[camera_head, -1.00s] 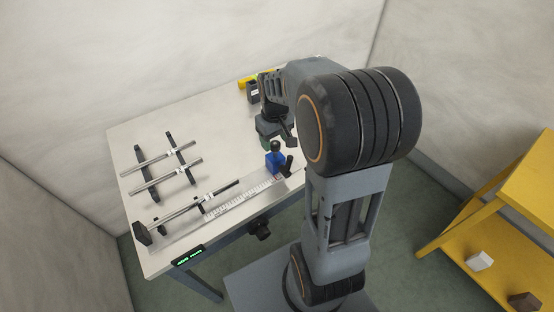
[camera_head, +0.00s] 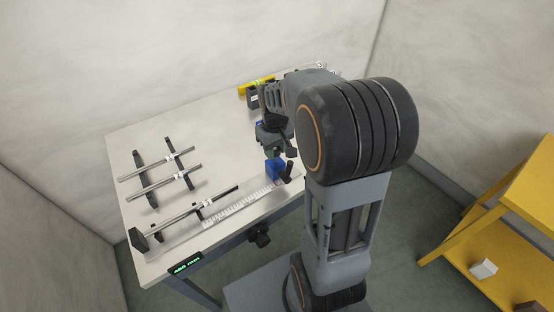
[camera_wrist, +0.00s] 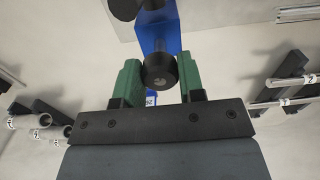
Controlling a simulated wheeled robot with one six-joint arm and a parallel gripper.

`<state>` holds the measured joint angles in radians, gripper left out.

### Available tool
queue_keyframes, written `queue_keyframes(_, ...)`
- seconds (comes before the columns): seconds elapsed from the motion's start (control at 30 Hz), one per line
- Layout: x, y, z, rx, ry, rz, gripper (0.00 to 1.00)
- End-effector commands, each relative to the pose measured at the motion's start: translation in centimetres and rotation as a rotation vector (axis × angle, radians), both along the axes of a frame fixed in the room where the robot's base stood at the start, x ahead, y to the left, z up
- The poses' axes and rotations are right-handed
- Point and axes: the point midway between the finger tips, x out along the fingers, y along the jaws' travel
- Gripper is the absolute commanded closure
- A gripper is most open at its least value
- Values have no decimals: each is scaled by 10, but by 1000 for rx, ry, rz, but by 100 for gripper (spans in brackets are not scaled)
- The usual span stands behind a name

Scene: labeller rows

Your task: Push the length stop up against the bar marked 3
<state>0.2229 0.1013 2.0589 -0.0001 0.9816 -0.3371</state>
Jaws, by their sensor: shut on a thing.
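The length stop (camera_head: 274,168) is a blue block with dark knobs, standing on the rail by the right end of the ruler. In the wrist view it is a blue body (camera_wrist: 160,36) with a round black knob (camera_wrist: 160,72). My gripper (camera_head: 270,148) is over it, its green fingers (camera_wrist: 158,80) on either side of that knob and shut on it. A bar (camera_head: 205,203) lies along the rail at the left, its right end apart from the stop. Its number is too small to read, so I cannot tell which bar is marked 3.
Two more labelled bars (camera_head: 160,170) rest on dark supports at the table's left. A white ruler (camera_head: 235,208) runs along the front, with a green-lit display (camera_head: 186,265) at the edge. A yellow object (camera_head: 256,86) and dark box lie at the back. A yellow shelf (camera_head: 500,225) stands right.

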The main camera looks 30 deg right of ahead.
Motion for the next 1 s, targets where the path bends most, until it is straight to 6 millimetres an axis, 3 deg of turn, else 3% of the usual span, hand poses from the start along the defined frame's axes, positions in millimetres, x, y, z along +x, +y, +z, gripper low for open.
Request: queue_keyframes(1.0,-3,34,0,2,-1,2,92)
